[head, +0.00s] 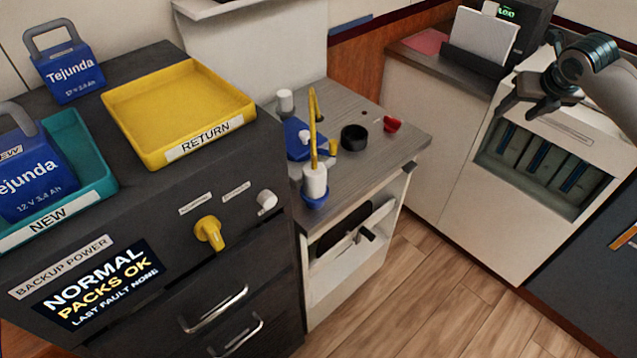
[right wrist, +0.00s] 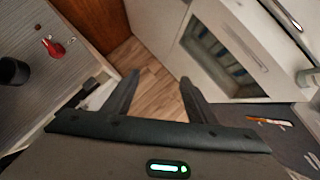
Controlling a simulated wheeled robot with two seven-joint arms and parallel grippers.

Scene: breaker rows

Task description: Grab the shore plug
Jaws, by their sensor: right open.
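No part is clearly marked as the shore plug. On the dark cabinet front, a yellow knob-like fitting (head: 209,232) and a white fitting (head: 267,200) sit below small labels too blurred to read. I cannot tell whether either is the plug. My right gripper (head: 525,108) is open and empty in front of the white cabinet at the right, far from both fittings. In the right wrist view its two fingers (right wrist: 158,88) stand apart with bare floor beyond. My left gripper is not in view.
A yellow RETURN tray (head: 182,90), a teal NEW tray (head: 93,160) and blue Tejunda packs (head: 68,78) are on the dark cabinet. Wooden floor (head: 410,285) is clear.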

